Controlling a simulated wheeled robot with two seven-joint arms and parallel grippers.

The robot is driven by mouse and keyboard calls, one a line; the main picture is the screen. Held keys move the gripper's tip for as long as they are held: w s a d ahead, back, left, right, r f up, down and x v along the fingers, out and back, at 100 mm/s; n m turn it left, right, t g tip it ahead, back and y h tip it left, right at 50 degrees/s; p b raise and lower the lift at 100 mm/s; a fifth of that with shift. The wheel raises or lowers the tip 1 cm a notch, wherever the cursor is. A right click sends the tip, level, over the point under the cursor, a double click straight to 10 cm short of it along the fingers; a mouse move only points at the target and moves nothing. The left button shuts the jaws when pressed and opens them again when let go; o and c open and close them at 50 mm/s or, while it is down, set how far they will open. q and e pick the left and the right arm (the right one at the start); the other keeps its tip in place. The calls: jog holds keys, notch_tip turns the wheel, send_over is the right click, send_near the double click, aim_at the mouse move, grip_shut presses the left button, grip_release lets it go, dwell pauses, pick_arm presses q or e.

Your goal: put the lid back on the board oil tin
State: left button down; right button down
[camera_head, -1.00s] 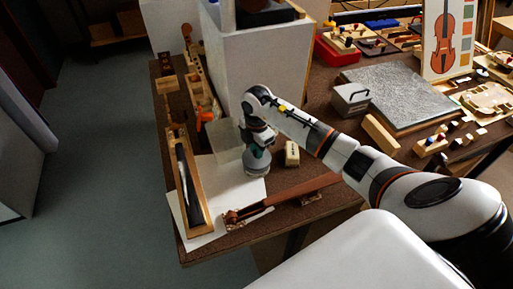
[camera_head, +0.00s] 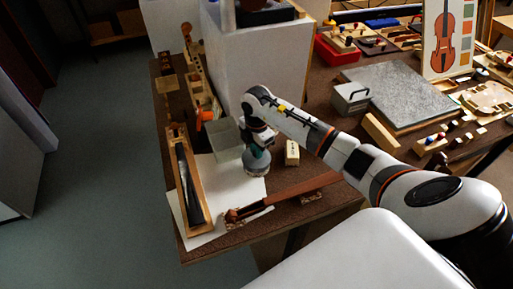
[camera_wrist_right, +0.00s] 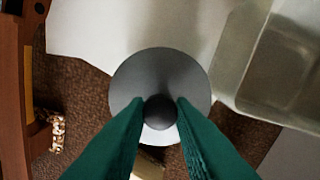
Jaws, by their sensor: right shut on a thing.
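My right gripper (camera_head: 257,152) has teal fingers, which are shut on the dark round knob (camera_wrist_right: 160,111) of a grey disc-shaped lid (camera_wrist_right: 186,75). The lid also shows in the head view (camera_head: 257,169), level or nearly so, over the front part of the bench near the white sheet. The tin itself cannot be made out apart from the lid. It may be hidden beneath it, and I cannot tell whether the lid touches anything below. My left gripper is not in view.
A translucent tray (camera_head: 228,138) stands just behind the lid. A cream block with dark marks (camera_head: 292,153) stands to its right. A wooden case (camera_head: 187,180) lies left on the white sheet (camera_head: 205,228). A reddish-brown neck-like piece (camera_head: 290,198) lies in front.

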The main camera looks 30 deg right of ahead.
dwell(0.4)
jog(key=c, duration=0.7)
grip_release()
jog(key=shift+r+p, duration=3.05)
jog(key=shift+r, duration=0.5)
jog(key=shift+c, duration=0.5)
grip_shut()
